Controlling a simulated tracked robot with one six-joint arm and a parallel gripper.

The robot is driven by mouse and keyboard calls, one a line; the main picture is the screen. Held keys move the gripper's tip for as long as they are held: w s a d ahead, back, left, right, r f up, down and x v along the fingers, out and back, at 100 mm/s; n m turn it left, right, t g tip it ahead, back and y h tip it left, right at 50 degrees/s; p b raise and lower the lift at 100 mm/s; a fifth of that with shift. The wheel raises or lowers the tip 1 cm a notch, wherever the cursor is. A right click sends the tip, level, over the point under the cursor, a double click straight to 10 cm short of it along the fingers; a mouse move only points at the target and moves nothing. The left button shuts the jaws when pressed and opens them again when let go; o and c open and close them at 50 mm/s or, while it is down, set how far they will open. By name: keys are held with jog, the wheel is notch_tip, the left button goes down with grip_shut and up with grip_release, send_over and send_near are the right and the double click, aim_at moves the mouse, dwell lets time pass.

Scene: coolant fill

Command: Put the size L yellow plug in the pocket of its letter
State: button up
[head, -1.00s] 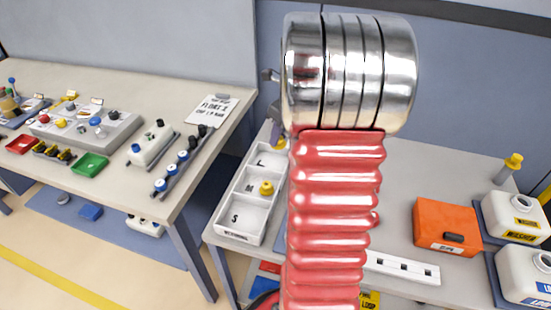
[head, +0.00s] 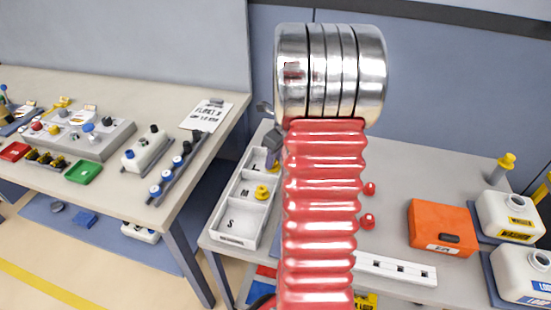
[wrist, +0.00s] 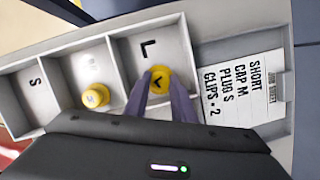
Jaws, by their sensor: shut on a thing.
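The yellow plug (wrist: 160,77) is round, with a dark mark on top that I cannot read surely. My gripper (wrist: 161,90) is shut on it, one finger on each side. In the wrist view the plug is over the L pocket, near its lower part; I cannot tell whether it touches the floor. The white tray (wrist: 68,72) has pockets marked S, M and L, and it also shows in the head view (head: 232,239). In the head view my arm covers part of the tray's right side, and the gripper shows small by the L pocket.
A second yellow plug (wrist: 95,96) sits in the M pocket; the S pocket is empty. A printed card (wrist: 240,88) lies beside the L pocket. To the right are two red knobs (head: 367,221), a white slotted bar (head: 400,269), an orange box (head: 440,228) and white jugs (head: 510,216).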

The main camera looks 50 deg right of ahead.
jog(key=shift+f, duration=0.3)
jog(key=o, duration=1.1)
jog(key=shift+c, duration=0.2)
jog(key=shift+r, duration=0.15)
jog(key=v, duration=1.2)
jog(key=shift+s, duration=0.1)
jog(key=shift+a, duration=0.1)
